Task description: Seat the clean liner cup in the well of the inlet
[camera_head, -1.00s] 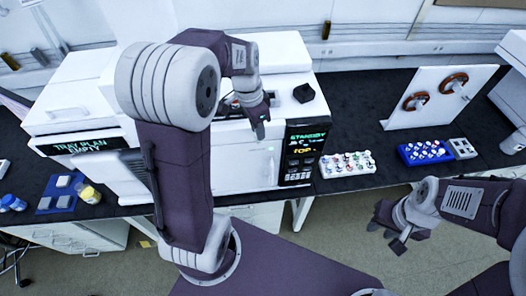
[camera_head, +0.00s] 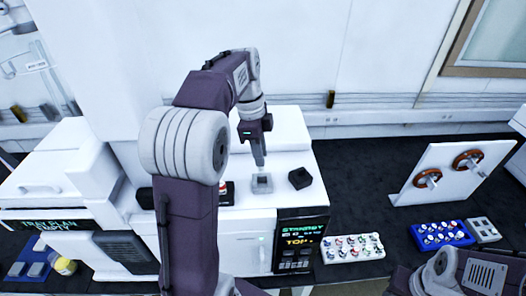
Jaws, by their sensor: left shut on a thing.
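My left gripper (camera_head: 259,158) points down over the white instrument's top, from the far side of my arm. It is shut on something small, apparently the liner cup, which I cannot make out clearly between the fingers. A grey square block with a darker middle (camera_head: 262,184), which looks like the inlet with its well, sits right under the fingertips. I cannot tell whether the held piece touches it. My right gripper (camera_head: 399,284) is mostly cut off at the bottom edge.
A black block (camera_head: 300,178) stands right of the inlet on the white instrument (camera_head: 291,141). A white vial tray (camera_head: 353,248), a blue vial rack (camera_head: 442,235) and an upright white panel (camera_head: 448,176) stand to the right. A yellow-capped jar (camera_head: 64,265) is at left.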

